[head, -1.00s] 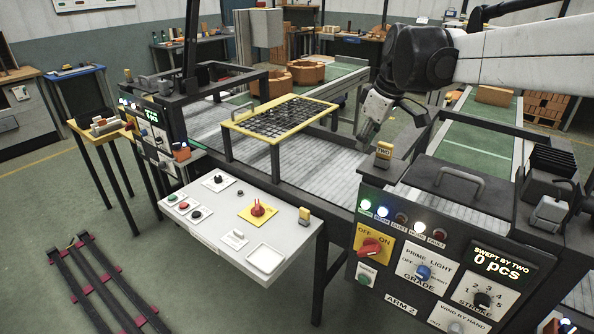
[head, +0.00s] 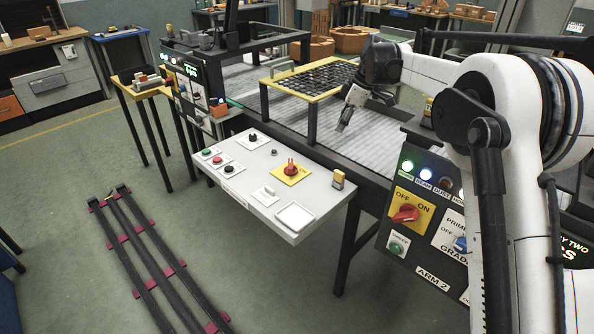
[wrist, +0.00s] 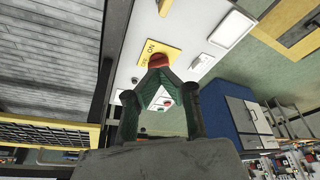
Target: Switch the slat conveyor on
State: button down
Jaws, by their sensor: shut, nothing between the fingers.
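The slat conveyor's grey slatted belt (head: 290,101) runs behind a pale control console (head: 262,205). On the console a red rotary knob (head: 291,166) sits on a yellow plate (head: 283,178). In the wrist view the plate (wrist: 172,50) reads "ON", and the red knob (wrist: 158,60) is partly behind my fingertips. My gripper (head: 342,127) is shut and empty, pointing down above the belt's near side, beyond the console. Its closed fingers show in the wrist view (wrist: 157,78) and look apart from the knob. I cannot tell the knob's setting.
A second red switch (head: 405,214) on a yellow OFF/ON plate is on the ARM 2 panel (head: 432,273) at right. A yellow-framed grid (head: 325,78) stands over the belt. Black rails (head: 150,255) lie on the floor.

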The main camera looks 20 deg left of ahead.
aim_at(295, 173)
jog(key=w+a+f+n+g+b, duration=0.1)
jog(key=w+a+f+n+b, duration=0.1)
jog(key=a+f, duration=0.3)
jog(key=x, duration=0.3)
jog(key=shift+f, duration=0.4)
jog(key=shift+w, duration=0.15)
jog(key=x, duration=1)
jog(key=shift+a+f+b, duration=0.1)
jog(key=shift+a+b, duration=0.1)
jog(key=shift+b, duration=0.15)
jog(key=shift+s+a, duration=0.25)
jog(key=shift+a, duration=0.3)
jog(key=shift+s+a, duration=0.2)
jog(key=shift+a, duration=0.4)
jog(key=shift+s+a, duration=0.2)
jog(key=shift+a, duration=0.45)
jog(key=shift+d, duration=0.1)
